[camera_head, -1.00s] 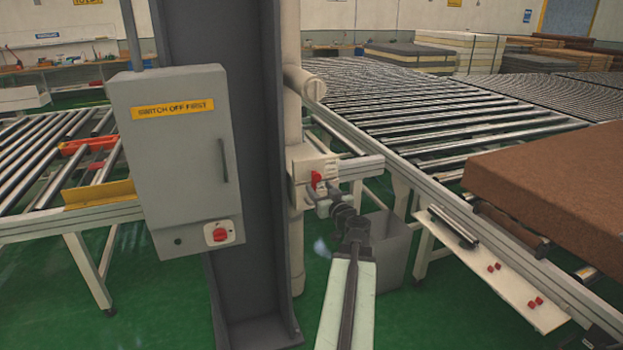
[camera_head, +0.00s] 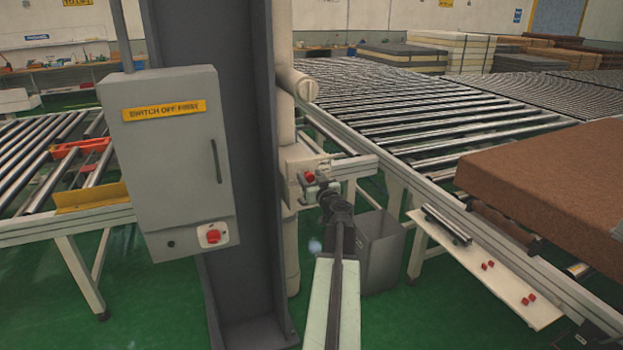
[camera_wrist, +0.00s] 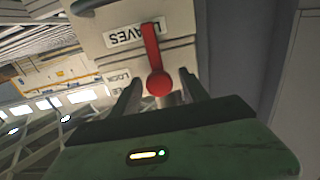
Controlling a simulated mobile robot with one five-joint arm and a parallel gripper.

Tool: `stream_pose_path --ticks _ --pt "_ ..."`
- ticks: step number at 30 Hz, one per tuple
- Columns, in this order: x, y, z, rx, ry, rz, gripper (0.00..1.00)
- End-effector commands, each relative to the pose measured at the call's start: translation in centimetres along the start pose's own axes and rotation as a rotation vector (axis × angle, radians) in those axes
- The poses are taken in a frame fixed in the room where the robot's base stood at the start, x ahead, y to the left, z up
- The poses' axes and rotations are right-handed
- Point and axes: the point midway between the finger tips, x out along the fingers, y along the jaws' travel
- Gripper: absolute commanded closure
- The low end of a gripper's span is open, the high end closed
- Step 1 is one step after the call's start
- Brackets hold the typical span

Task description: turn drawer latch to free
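The red drawer latch (camera_wrist: 151,50) shows in the wrist view as a bar with a round red end, on the front of a pale drawer unit (camera_wrist: 185,20). The bar runs nearly upright in the picture across an upside-down "LEAVES" label. My gripper (camera_wrist: 159,78) is open, with one finger on each side of the round end; I cannot tell whether either touches it. In the head view my gripper (camera_head: 321,188) is close to the red latch (camera_head: 309,176) on the pale unit (camera_head: 300,160) beside the column. The gripper partly hides the unit there.
A grey switch box (camera_head: 170,150) with a red knob hangs on the dark column (camera_head: 215,60) at left. Roller conveyors (camera_head: 420,110) and a brown mattress (camera_head: 550,175) lie at right. A white shelf (camera_head: 520,306) holds small red pieces.

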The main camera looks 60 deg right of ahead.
Motion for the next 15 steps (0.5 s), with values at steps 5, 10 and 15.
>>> stream_pose_path --ticks 5,10,15 --pt "-0.03 0.03 0.00 0.000 0.000 0.000 0.95" --pt "-0.05 0.05 0.00 0.000 0.000 0.000 1.00" --pt "-0.07 0.08 0.01 0.000 0.000 0.000 1.00"
